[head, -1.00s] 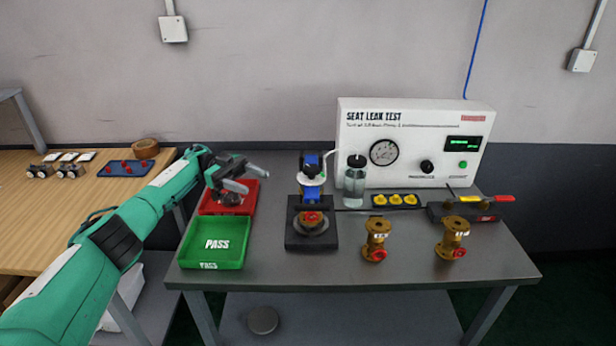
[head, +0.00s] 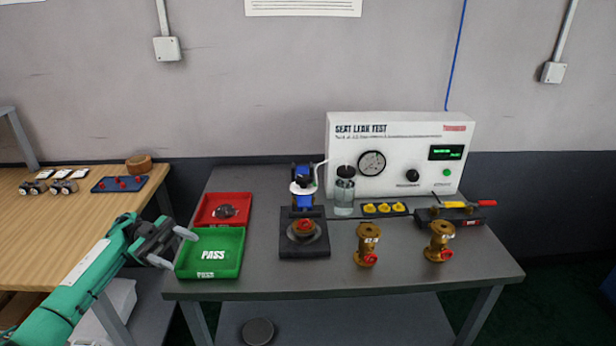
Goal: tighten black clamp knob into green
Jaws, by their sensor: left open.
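The clamp fixture (head: 304,238) stands on the grey table, with a dark square base and a blue and black upright clamp (head: 303,185) that has a white round part. A brass part with red sits in its base. The clamp's black knob is too small to make out clearly, and I see no green zone on it. My left gripper (head: 175,249) is open and empty at the left edge of the green tray, well left of the fixture. My right gripper is out of view.
A green PASS tray (head: 234,274) and a red tray (head: 242,199) holding a dark round part lie at the table's left. The white seat leak tester (head: 400,150) stands behind. Two brass valves (head: 367,245) (head: 440,243) stand front right. Table between trays and fixture is clear.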

